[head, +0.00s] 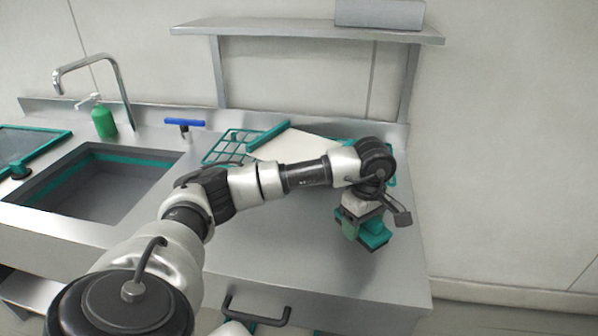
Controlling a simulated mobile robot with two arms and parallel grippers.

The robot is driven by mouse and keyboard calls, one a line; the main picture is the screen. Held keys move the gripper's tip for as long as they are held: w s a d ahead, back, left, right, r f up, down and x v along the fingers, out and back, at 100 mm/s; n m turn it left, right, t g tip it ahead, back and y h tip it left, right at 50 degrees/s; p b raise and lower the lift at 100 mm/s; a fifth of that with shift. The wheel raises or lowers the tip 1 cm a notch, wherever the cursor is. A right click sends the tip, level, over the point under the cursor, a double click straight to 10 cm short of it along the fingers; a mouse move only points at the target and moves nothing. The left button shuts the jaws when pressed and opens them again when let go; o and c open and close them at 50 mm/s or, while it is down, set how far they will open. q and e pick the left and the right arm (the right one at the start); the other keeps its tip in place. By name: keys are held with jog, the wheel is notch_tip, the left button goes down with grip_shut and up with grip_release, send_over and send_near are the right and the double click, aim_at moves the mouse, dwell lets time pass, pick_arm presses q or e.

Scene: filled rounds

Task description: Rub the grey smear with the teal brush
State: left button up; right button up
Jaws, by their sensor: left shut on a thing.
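My left gripper (361,220) reaches over the right part of the steel counter and points down. It is shut on the teal brush (376,238), which shows as a teal block below and beside the fingers. The brush is low over the counter near its right end; I cannot tell whether it touches the surface. I cannot make out the grey smear; the arm and brush cover part of the counter. My right gripper is not in view.
A sink (95,190) is at the left, with a tap (120,85) and green bottle (103,121) behind. A blue-handled tool (184,123), a teal rack (225,148) and a white board (295,145) lie at the back. A shelf (300,33) hangs above. The front middle counter (270,240) is clear.

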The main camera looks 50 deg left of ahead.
pick_arm(q)
jog(key=shift+r+p, duration=0.7)
jog(key=shift+r, duration=0.8)
